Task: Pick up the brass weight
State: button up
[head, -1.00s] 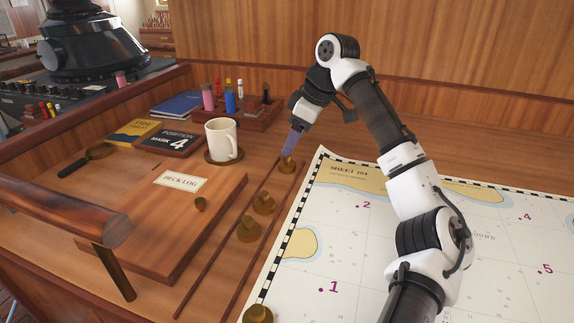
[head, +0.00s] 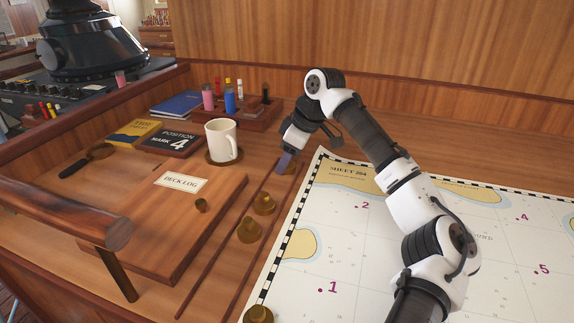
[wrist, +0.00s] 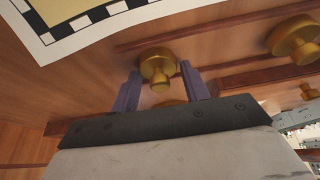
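Several brass weights with round bases and knobs stand on the wooden desk. One weight (wrist: 158,62) shows between my gripper's fingertips in the wrist view. In the head view my gripper (head: 284,170) points down at it beside the chart's upper left corner, mostly covering it. My gripper (wrist: 161,72) is open, with a purple finger on each side of the weight's knob and no clear contact. Two more weights, the upper (head: 264,204) and the lower (head: 249,230), stand nearer along the wooden strips. Another weight (head: 258,314) sits at the chart's near left corner.
The chart (head: 400,240) covers the right of the desk. A white mug (head: 221,140) on a coaster and the deck log (head: 180,225) lie left of my gripper. A bottle rack (head: 250,118) stands behind. A wooden rail (head: 60,215) crosses the left front.

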jog(key=c, duration=0.7)
